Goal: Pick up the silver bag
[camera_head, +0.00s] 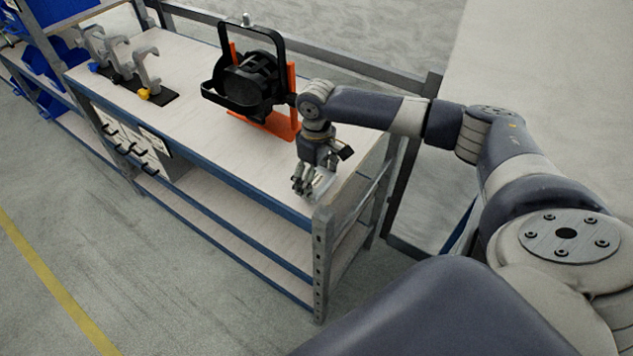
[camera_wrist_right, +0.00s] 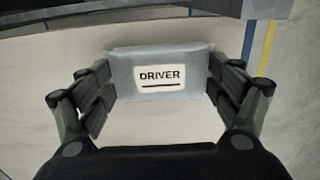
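The silver bag (camera_wrist_right: 160,57) lies on the workbench and carries a white label reading "DRIVER". In the right wrist view it sits between the spread fingers of my right gripper (camera_wrist_right: 162,92). The fingers stand on either side of its left and right ends, and whether they touch it is unclear. In the head view my right gripper (camera_head: 312,184) points down over the near right corner of the bench. A small pale part of the bag (camera_head: 324,183) shows beside the fingers; the rest is hidden. My left gripper is not in view.
The workbench (camera_head: 190,118) has a blue edge and a lower shelf. Grey clamps (camera_head: 147,70) stand at the far left. A metal rail runs along the back.

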